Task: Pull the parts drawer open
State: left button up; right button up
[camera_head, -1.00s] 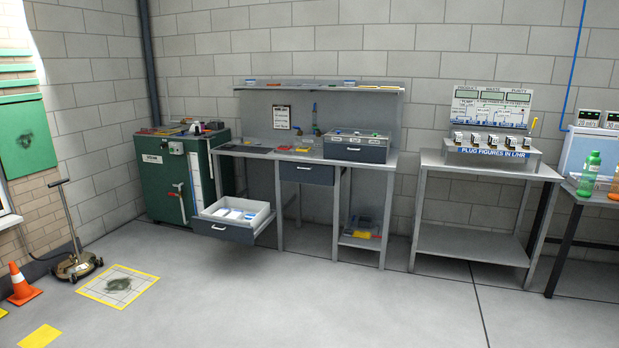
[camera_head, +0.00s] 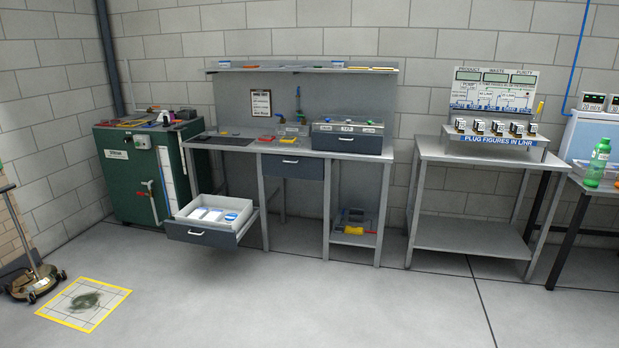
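A grey workbench (camera_head: 226,143) stands against the back wall. Its low left drawer (camera_head: 201,236) is pulled out, with a dark front, a handle and white and blue items inside. A second drawer (camera_head: 291,166) under the middle of the bench top is shut. A grey box on the bench top has a shut drawer front with a handle (camera_head: 346,141). I cannot tell from labels which one is the parts drawer. Neither of my grippers is in view.
A green steam cabinet (camera_head: 129,177) stands left of the bench. A steel table (camera_head: 476,158) with a plug-figures stand is to the right. A wheeled floor tool (camera_head: 34,278) and a yellow-bordered floor mark (camera_head: 84,301) are at left. The floor in front is clear.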

aim_at(272, 165)
jog(key=i+j+u, duration=0.4)
jog(key=i, duration=0.7)
jog(key=i+j+u, duration=0.1)
jog(key=i+u, duration=0.3)
jog(key=i, duration=0.7)
